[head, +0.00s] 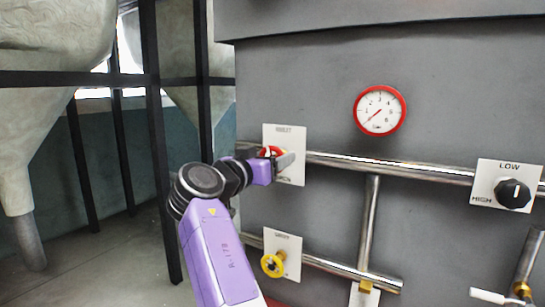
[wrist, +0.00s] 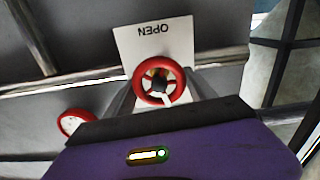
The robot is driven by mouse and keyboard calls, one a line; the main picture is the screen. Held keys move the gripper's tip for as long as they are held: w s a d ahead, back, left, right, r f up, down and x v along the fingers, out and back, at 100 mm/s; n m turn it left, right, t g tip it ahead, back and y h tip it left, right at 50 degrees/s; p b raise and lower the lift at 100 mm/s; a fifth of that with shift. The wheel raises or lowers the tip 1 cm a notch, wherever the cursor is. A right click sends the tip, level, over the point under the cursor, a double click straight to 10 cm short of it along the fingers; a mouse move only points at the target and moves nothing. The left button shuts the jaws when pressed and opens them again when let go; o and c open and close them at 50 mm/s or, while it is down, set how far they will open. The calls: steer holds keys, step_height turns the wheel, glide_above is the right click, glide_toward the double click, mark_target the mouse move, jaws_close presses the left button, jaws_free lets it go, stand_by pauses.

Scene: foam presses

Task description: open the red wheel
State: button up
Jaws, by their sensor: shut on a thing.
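The red wheel (head: 270,151) is mounted at a white plate (head: 298,133) on the grey machine wall, in the middle of the head view. My gripper (head: 280,161) covers much of it there. The exact contact points are hard to see.
A yellow wheel (head: 273,264) sits below on its own plate. A red-rimmed gauge (head: 380,110) is up to the right, and a black LOW/HIGH knob (head: 513,193) far right. Steel pipes (head: 400,168) run along the wall. Dark posts (head: 160,150) and hoppers stand left, above bare floor.

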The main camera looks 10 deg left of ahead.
steer(key=n+p, duration=0.1)
steer(key=n, duration=0.1)
steer(key=n+p, duration=0.1)
steer(key=n, duration=0.2)
steer(key=shift+a+r+n, duration=0.15)
steer(key=shift+n, duration=0.15)
steer(key=n+p, duration=0.3)
steer(key=n, duration=0.2)
steer(key=shift+a, duration=0.1)
steer(key=n+p, duration=0.2)
steer(key=n, duration=0.1)
steer(key=n+p, duration=0.1)
steer(key=n, duration=0.2)
steer(key=shift+a+f+n+p, duration=0.1)
steer(key=shift+f+n+p, duration=0.1)
steer(key=shift+n+p, duration=0.15)
steer(key=shift+f+n+p, duration=0.25)
steer(key=shift+n+p, duration=0.9)
steer(key=shift+n, duration=0.5)
steer(key=shift+f, duration=0.1)
steer(key=o, duration=1.4)
